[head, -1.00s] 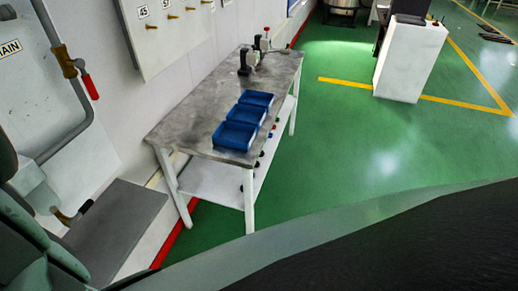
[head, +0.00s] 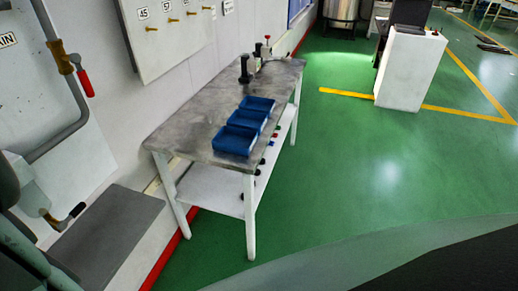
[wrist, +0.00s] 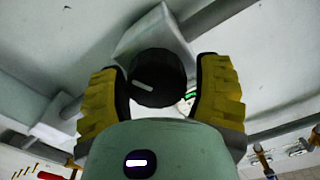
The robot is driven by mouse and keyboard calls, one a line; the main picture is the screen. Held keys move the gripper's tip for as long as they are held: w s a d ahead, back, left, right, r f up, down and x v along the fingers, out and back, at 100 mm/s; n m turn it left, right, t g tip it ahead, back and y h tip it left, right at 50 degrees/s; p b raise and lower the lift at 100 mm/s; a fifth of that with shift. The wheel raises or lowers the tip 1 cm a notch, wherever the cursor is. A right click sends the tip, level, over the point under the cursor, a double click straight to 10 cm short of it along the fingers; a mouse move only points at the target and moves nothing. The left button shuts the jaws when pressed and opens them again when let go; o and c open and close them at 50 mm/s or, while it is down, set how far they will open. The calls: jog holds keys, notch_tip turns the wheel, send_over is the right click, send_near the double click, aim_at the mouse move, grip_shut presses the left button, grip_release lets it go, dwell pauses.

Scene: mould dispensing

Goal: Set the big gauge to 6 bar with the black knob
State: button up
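The black knob (wrist: 157,78) is in the upper middle of the wrist view, with a pale pointer line on its face. My gripper (wrist: 160,85) has its two yellow fingers on either side of the knob. The fingers are spread, and a narrow gap shows between the knob and the right finger; contact on the left side is unclear. A small piece of a white, gauge-like dial (wrist: 189,98) shows in that gap, mostly hidden by the knob and finger. Its reading cannot be made out. My gripper is not visible in the head view.
In the head view a metal-topped table (head: 190,125) with blue bins (head: 234,140) stands along the wall. A pipe with a red-handled valve (head: 85,82) is at the left. A white cabinet (head: 408,70) stands behind. Green floor (head: 335,170) is clear at the right.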

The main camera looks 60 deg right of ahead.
jog(key=shift+o, duration=1.1)
jog(key=shift+f, duration=0.15)
jog(key=v, duration=1.2)
